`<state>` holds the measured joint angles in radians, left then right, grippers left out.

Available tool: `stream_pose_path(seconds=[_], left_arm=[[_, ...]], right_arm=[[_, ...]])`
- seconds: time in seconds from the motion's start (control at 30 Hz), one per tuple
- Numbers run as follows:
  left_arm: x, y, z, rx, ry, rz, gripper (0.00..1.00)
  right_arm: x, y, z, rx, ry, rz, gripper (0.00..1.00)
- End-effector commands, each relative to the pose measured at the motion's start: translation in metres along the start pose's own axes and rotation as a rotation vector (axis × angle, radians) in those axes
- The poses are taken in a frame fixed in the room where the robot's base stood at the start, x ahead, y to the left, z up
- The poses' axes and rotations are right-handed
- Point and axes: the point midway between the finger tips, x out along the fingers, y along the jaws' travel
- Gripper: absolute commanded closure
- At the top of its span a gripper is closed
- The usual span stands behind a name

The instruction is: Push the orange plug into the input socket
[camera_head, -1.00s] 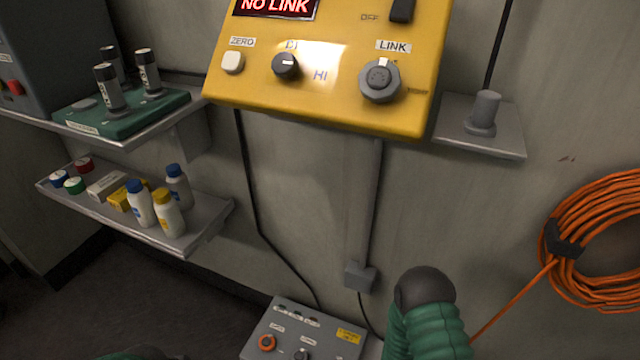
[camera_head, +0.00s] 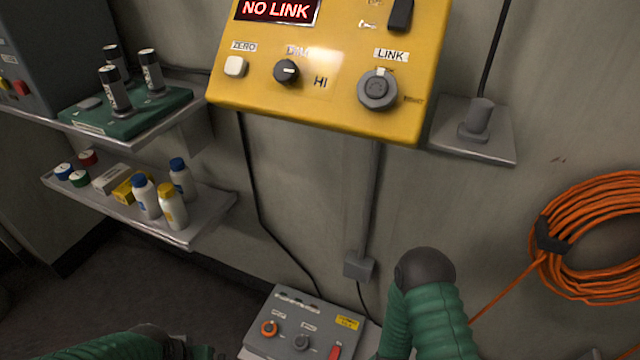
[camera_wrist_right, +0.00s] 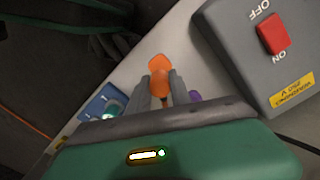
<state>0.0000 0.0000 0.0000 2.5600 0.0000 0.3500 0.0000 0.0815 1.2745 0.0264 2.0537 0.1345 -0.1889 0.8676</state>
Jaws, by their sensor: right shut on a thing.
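The orange plug (camera_wrist_right: 159,72) is between the fingers of my right gripper (camera_wrist_right: 160,92), which is shut on it in the right wrist view. The grey box (camera_head: 318,319) at the bottom of the head view has an orange-ringed socket (camera_head: 270,328) and a grey socket (camera_head: 302,342). Their labels are too small to read. The same box (camera_wrist_right: 232,50) is at the right of the wrist view, apart from the plug; its sockets are out of that view. In the head view my right arm hides its own gripper. My left arm enters at the lower left; its fingers are not clear.
The box carries a red switch (camera_wrist_right: 272,34). A yellow panel (camera_head: 340,100) reading NO LINK is on the wall above. Shelves with bottles (camera_head: 172,205) stand at left, and an orange cable coil (camera_head: 575,210) hangs at right. A blue item (camera_wrist_right: 100,103) lies left of my right gripper.

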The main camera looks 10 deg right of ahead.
Motion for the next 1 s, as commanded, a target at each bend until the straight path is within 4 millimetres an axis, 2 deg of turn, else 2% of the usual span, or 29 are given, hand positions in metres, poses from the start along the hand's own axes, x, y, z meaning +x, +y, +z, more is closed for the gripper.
stream_pose_path(seconds=[0.17, 0.67, 0.77, 0.83, 1.0], left_arm=[[-0.007, 0.0, -0.002, 0.0, 0.0, 0.0, 0.0], [-0.007, 0.0, -0.001, 0.0, 0.001, 0.0, 0.0], [-0.007, 0.0, -0.001, 0.0, 0.001, 0.0, 0.0], [-0.007, 0.0, -0.001, 0.0, 0.001, 0.0, 0.0], [-0.007, 0.0, -0.001, 0.0, 0.001, 0.0, 0.0]], right_arm=[[-0.008, 0.0, 0.0, 0.001, 0.0, 0.0, 1.0], [-0.007, -0.003, 0.0, -0.004, 0.0, -0.001, 1.0], [-0.006, -0.02, -0.001, -0.034, 0.002, -0.003, 1.0], [-0.007, -0.043, -0.002, -0.073, 0.004, -0.006, 1.0], [-0.024, -0.124, -0.005, -0.221, 0.006, -0.009, 1.0]])
